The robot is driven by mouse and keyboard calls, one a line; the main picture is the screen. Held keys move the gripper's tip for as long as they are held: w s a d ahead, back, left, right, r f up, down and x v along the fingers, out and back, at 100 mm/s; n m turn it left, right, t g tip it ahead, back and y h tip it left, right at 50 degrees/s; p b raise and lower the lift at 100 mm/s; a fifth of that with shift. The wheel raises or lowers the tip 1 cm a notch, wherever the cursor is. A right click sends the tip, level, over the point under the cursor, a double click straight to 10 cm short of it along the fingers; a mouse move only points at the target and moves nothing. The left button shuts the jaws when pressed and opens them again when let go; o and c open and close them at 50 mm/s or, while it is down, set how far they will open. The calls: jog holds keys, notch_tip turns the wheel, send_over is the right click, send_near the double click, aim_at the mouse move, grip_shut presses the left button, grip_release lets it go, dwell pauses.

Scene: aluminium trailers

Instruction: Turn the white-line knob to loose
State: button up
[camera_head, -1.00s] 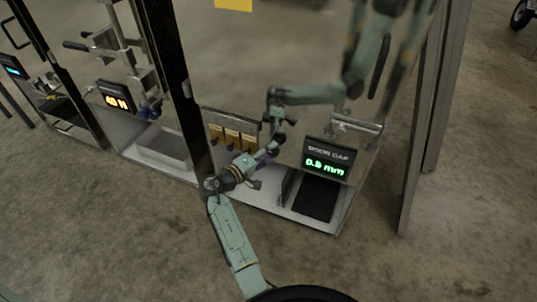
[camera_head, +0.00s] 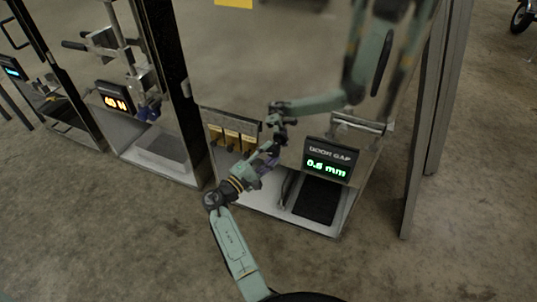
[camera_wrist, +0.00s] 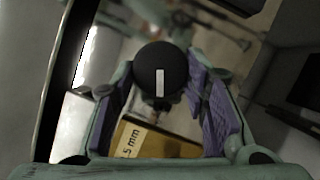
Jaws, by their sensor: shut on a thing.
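The white-line knob (camera_wrist: 172,62) is a round black knob in the wrist view. Its white line (camera_wrist: 160,83) runs nearly straight up and down in that picture. My gripper (camera_wrist: 162,88) has a purple-padded finger on each side of the knob and is shut on it. In the head view my gripper (camera_head: 268,152) is at the shiny upright panel, left of the door gap display (camera_head: 329,160). The knob is hidden there by my gripper. The display is lit green and reads about 0.6 mm.
Yellow-brown labelled blocks (camera_head: 231,138) stand left of my gripper; one label (camera_wrist: 131,140) ends in "5 mm" in the wrist view. A dark pad (camera_head: 317,200) lies below the display. The glossy panel mirrors my arm. A dark post (camera_head: 168,85) stands left.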

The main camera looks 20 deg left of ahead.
dwell(0.4)
jog(key=o, duration=1.1)
jog(key=v, duration=1.2)
